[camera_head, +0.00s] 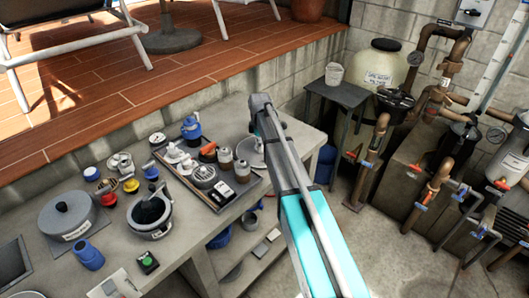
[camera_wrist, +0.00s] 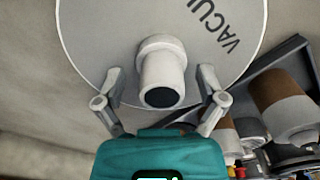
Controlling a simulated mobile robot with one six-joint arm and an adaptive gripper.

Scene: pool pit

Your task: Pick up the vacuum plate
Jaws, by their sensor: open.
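The vacuum plate (camera_wrist: 95,40) is a pale grey disc with dark lettering, of which "VACU" is readable, and a short round spout with a dark opening. In the wrist view it fills the upper middle. My gripper (camera_wrist: 160,78) is open, with one finger on each side of the spout and a visible gap to it on both sides. Whether the fingertips touch the disc I cannot tell. In the head view the plate (camera_head: 247,154) lies at the right of the worktop, partly hidden behind my arm; the fingers are not clear there.
A dark tray (camera_head: 222,206) with brown-and-white jars and fittings lies just left of the plate. A lidded grey pot (camera_head: 67,215), a dark-filled pot (camera_head: 150,212) and a blue cup (camera_head: 88,255) stand further left. A small side table (camera_head: 338,93) and pipework are at the right.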

